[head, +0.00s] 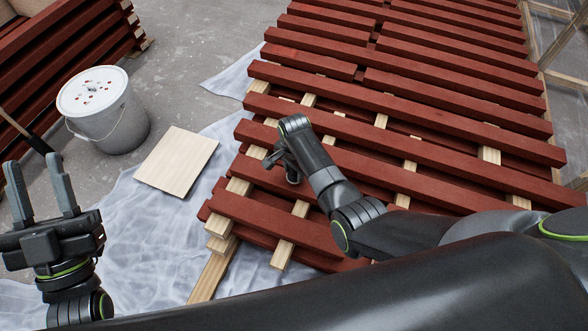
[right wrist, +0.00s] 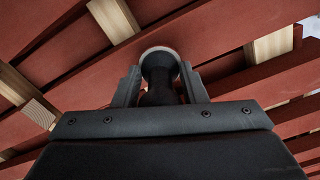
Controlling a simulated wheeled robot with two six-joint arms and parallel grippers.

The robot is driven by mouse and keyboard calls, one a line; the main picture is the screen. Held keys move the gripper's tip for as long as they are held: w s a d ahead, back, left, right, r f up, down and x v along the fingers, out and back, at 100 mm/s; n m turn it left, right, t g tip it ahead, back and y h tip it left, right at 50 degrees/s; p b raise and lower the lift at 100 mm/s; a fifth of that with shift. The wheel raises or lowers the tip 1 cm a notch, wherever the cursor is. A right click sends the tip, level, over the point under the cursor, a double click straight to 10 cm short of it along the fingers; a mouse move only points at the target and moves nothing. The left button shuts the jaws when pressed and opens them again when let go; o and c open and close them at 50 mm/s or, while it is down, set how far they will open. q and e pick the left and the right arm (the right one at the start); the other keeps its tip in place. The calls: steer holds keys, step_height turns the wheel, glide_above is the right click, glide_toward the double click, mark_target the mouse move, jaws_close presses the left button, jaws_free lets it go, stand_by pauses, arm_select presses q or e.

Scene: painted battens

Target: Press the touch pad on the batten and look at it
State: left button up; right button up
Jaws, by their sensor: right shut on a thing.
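Red-painted battens (head: 330,161) lie in rows across pale wooden bearers at the centre and right of the head view. My right gripper (head: 281,168) is low over the near left part of the rows. In the right wrist view it is shut on the touch pad (right wrist: 158,72), a dark round piece with a thin pale rim. The pad's far face is turned away towards a red batten (right wrist: 100,75). I cannot tell whether it touches. My left gripper (head: 33,170) is open and empty at the left edge of the head view.
A white bucket (head: 118,128) with a spotted lid stands at upper left. More red battens (head: 65,45) are stacked at far left. A wood-framed clear panel (head: 566,60) stands at far right.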

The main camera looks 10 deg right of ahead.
steer(key=shift+r+p, duration=0.6)
steer(key=shift+p, duration=0.05)
steer(key=shift+r+p, duration=0.25)
steer(key=shift+p, duration=0.1)
arm_select(q)
steer(key=shift+w+a+f+n+g+y, duration=0.5)
steer(key=shift+w+a+f+n+g, duration=0.65)
steer(key=shift+f+g, duration=5.5)
arm_select(e)
steer(key=shift+r+p, duration=0.65)
steer(key=shift+p, duration=0.1)
steer(key=shift+r+p, duration=0.7)
steer(key=shift+p, duration=0.1)
arm_select(q)
steer(key=s+d+f+g+h, duration=0.2)
steer(key=s+d+f+g, duration=0.2)
steer(key=s+f+g, duration=0.4)
steer(key=shift+s+f+n+p, duration=0.35)
steer(key=shift+s+f, duration=2.45)
steer(key=shift+f, duration=0.85)
arm_select(e)
steer(key=shift+r, duration=0.3)
